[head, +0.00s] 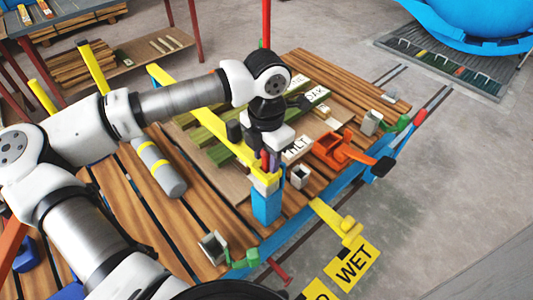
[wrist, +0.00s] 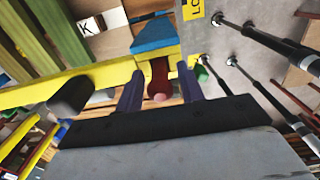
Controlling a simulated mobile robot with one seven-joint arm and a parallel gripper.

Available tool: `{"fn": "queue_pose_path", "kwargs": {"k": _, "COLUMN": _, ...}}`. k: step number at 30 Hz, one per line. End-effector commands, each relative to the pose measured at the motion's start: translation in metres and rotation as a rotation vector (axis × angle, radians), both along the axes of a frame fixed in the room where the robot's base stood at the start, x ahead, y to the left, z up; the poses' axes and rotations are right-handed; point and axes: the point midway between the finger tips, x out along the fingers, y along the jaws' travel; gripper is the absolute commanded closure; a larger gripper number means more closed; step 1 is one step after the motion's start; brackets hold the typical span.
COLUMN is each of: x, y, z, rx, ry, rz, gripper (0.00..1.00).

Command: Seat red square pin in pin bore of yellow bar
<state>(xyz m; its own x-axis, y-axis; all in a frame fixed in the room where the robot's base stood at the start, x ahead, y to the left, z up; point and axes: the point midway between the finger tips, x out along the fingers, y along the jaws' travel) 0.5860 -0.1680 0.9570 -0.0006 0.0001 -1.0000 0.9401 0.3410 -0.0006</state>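The long yellow bar (head: 208,118) runs diagonally across the head view, its near end over a blue post (head: 266,207). It also crosses the wrist view (wrist: 30,95). The red pin (wrist: 160,76) stands upright at that end of the bar, its paler end facing the wrist camera. Its lower part and the bore are hidden, so I cannot tell how deep it sits. My gripper (wrist: 160,88) points down over the bar end, with one purple finger on each side of the pin. Gaps show between the fingers and the pin, so it looks open around it.
An orange clamp-like part (head: 340,148) sits right of the post. Grey open-ended blocks (head: 213,247) stand along the deck edge. Green bars (head: 232,150) lie behind my gripper.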

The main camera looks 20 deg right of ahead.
Motion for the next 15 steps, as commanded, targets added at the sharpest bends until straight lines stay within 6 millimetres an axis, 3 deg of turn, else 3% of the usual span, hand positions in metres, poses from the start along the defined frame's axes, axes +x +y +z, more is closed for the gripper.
{"fn": "queue_pose_path", "kwargs": {"k": 15, "x": 0.001, "y": 0.000, "z": 0.101, "rx": 0.000, "ry": -0.002, "rz": 0.000, "gripper": 0.62}}
